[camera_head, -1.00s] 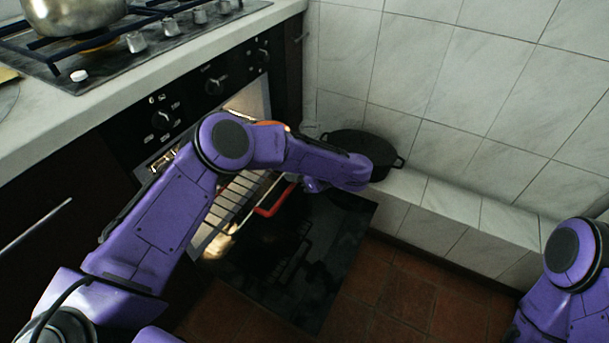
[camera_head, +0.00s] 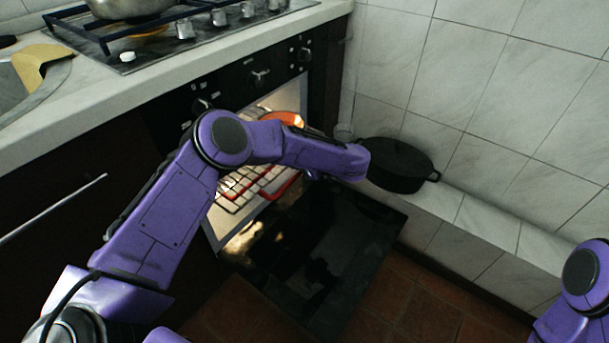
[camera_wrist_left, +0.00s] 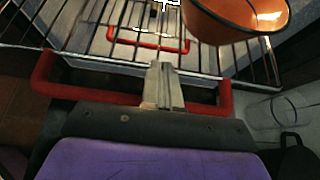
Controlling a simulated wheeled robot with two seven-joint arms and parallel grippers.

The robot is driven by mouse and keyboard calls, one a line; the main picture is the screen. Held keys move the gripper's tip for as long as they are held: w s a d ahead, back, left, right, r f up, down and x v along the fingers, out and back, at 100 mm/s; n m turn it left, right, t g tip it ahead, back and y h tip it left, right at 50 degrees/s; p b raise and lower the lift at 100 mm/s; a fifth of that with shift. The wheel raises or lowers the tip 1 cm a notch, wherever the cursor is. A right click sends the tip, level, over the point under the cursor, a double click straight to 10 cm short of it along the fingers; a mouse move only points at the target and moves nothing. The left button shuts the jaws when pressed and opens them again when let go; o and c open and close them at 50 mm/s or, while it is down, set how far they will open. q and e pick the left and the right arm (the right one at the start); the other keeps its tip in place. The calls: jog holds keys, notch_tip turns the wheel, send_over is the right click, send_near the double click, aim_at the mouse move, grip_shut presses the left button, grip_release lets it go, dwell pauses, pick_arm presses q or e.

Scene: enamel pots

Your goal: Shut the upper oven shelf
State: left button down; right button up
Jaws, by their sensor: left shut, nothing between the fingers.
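The upper oven shelf is a wire rack (camera_wrist_left: 50,25) with a red front handle (camera_wrist_left: 62,90), seen close in the left wrist view. It also shows partly in the head view (camera_head: 283,186), sticking out of the oven. My left gripper (camera_wrist_left: 163,75) is shut and empty, its fingertips over the rack's front edge at the red handle; contact is unclear. In the head view my left forearm hides it. An orange pot (camera_wrist_left: 235,15) sits on the rack at the right; it also shows inside the lit oven (camera_head: 287,118). My right gripper is out of view.
A second red handle (camera_wrist_left: 148,40) shows below through the wires. The oven door (camera_head: 335,250) hangs open, low over the tiled floor. A black pot (camera_head: 398,165) stands on the tiled ledge at right. A glass (camera_wrist_left: 268,115) stands right of my gripper.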

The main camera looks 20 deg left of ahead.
pick_arm(q)
jog(key=w+a+b, duration=0.1)
jog(key=a, duration=0.3)
jog(key=w+a+b, duration=0.1)
jog(key=a, duration=0.4)
jog(key=w+a+b, duration=0.1)
jog(key=a, duration=0.3)
jog(key=shift+a+f, duration=0.1)
jog(key=shift+a, duration=0.15)
jog(key=shift+w+a, duration=0.15)
jog(key=shift+a, duration=0.45)
jog(key=shift+d, duration=0.1)
